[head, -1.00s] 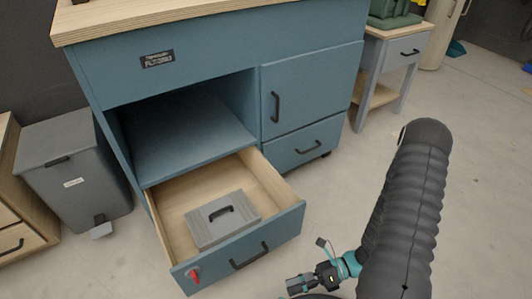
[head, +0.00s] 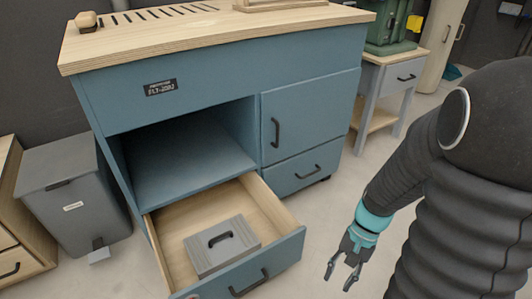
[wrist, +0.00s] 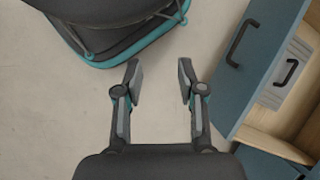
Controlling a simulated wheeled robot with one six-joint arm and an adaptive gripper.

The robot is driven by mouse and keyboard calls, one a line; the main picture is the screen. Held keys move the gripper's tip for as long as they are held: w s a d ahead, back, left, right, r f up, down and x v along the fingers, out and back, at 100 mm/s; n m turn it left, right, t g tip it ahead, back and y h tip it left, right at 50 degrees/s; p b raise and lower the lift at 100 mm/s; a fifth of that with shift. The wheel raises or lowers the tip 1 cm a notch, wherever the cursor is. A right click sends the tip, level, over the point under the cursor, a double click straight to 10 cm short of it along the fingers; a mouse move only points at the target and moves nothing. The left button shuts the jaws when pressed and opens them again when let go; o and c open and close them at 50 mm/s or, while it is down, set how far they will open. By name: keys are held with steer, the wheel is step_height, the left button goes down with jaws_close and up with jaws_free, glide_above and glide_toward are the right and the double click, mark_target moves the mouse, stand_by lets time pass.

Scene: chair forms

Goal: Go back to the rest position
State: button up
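My gripper (head: 342,274) hangs at the end of my arm at the lower right of the head view, in front of the blue cabinet and to the right of its pulled-out drawer. In the wrist view my gripper (wrist: 159,82) shows two fingers apart with bare floor between them, so it is open and empty. The open drawer (head: 275,262) has a dark handle on its front. A grey box with a black handle (head: 222,246) lies inside it. The drawer front also shows at the right of the wrist view (wrist: 237,80).
The blue cabinet (head: 215,55) has an open shelf, a shut door and a shut drawer. A grey bin (head: 75,200) and a wooden drawer unit (head: 18,240) stand at the left. A small side table (head: 392,70) stands at the back right. Floor (head: 335,215) around my gripper is clear.

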step_height(320, 180, up, 24)
steer(key=s+a+n+t+h+p, duration=0.1)
steer(key=a+n+t+h, duration=0.1)
steer(key=n+t, duration=0.4)
steer(key=t+h, duration=0.1)
steer(key=t, duration=0.2)
steer(key=shift+s+f+t+h, duration=0.25)
steer(key=shift+s+t+h, duration=0.05)
steer(key=shift+s, duration=0.1)
